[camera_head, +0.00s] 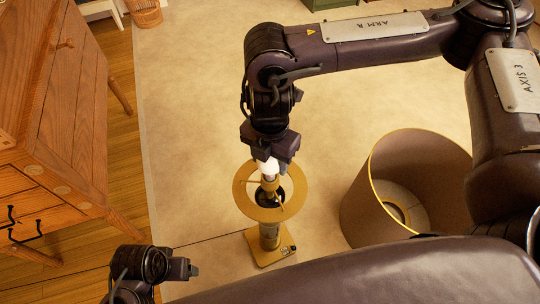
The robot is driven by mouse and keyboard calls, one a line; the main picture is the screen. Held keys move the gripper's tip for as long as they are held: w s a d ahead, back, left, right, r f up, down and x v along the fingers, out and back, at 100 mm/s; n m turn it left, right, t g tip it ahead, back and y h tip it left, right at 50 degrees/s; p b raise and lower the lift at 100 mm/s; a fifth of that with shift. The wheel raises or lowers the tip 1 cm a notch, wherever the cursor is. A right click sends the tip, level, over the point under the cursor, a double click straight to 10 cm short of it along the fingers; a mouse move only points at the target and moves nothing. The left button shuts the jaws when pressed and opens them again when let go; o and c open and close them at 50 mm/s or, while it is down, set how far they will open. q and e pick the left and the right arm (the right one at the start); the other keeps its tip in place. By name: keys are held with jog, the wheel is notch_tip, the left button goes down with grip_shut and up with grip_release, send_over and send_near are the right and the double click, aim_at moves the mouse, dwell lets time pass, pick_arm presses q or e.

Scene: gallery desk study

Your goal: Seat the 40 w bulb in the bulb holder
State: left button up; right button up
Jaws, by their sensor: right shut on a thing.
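My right gripper (268,158) points down over the lamp stand, shut on the white bulb (266,167). The jaws hide the bulb's upper part. The bulb is roughly upright, with its narrow end down, over the middle of a flat brass-coloured ring (243,200). The bulb holder (268,186) is in the ring's opening, directly below the bulb. I cannot tell whether the bulb touches it or sits in it. The stand has a short post and a square base (262,256). My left gripper (152,268) is low at the left, apart from the lamp; its jaws are not clear.
A large brown lampshade (365,205) stands open on the pale rug (200,120), right of the lamp. A wooden desk (70,130) with drawers is at the left. A wicker basket (145,12) is at the top left. The rug between desk and lamp is clear.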

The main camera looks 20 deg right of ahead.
jog(key=shift+f+b, duration=0.35)
jog(key=shift+f, duration=0.35)
jog(key=o, duration=0.9)
